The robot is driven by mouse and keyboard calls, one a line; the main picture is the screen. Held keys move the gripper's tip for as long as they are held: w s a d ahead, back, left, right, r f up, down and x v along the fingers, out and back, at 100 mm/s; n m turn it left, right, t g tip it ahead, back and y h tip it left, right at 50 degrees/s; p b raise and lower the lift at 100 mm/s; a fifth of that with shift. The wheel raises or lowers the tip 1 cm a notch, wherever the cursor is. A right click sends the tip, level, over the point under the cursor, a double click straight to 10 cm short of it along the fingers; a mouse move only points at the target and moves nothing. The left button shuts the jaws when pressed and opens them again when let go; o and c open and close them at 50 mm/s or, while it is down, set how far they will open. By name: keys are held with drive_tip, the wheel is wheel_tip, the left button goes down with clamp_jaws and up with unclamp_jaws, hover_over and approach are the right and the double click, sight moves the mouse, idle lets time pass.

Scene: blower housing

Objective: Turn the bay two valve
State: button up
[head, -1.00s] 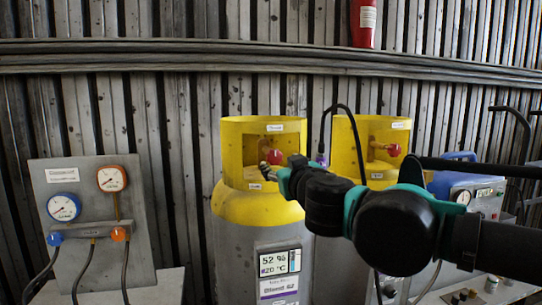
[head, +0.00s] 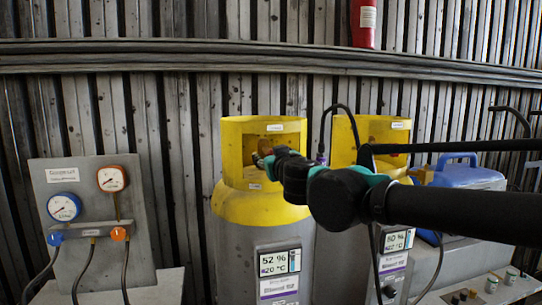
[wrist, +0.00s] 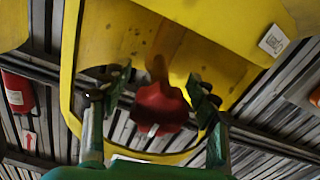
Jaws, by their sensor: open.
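A red valve knob (wrist: 160,106) shows in the wrist view on a brown stem, inside a yellow collar (wrist: 110,35). My gripper (wrist: 160,92) is open, with one finger on each side of the knob; I cannot tell whether they touch it. In the head view my gripper (head: 262,160) is at the opening of the left cylinder's yellow collar (head: 232,150) and hides that knob. The right cylinder's yellow collar (head: 343,140) stands beside it, its valve mostly hidden by my arm. I cannot read which is bay two.
A gauge panel (head: 80,180) with blue and orange knobs and hoses stands at the left. A blue container (head: 465,175) is at the right behind my arm. A black hose (head: 340,107) loops between the collars. A red cylinder (head: 363,25) hangs on the wall.

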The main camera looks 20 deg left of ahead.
drive_tip(key=shift+c, duration=0.2)
drive_tip(key=c, duration=1.2)
drive_tip(key=shift+c, duration=0.2)
drive_tip(key=n, duration=1.5)
drive_tip(key=shift+n, duration=0.4)
drive_tip(key=n, duration=0.5)
drive_tip(key=shift+n, duration=0.4)
